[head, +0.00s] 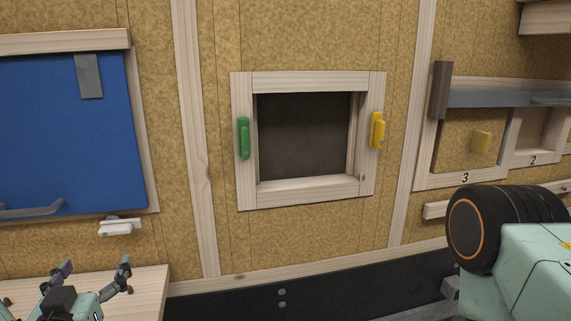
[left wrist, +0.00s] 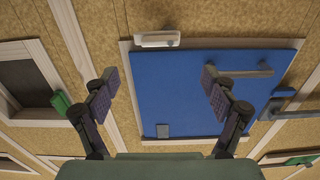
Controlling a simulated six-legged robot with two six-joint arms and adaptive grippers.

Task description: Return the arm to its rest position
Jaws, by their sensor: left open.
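My left gripper (head: 95,280) is at the bottom left of the head view, in front of a light wooden ledge. Its two fingers are spread apart with nothing between them. In the left wrist view the open fingers (left wrist: 158,95) frame the blue panel (left wrist: 190,90), with no contact visible. A teal part of my body with a black, orange-ringed joint fills the lower right of the head view. My right gripper is not in view.
A wooden-framed opening (head: 308,189) has a green handle (head: 243,138) and a yellow handle (head: 377,130). The blue panel (head: 70,130) hangs at left with a white handle (head: 119,227) below. Numbered cubbies (head: 465,178) are at right. A wooden ledge (head: 150,290) lies below left.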

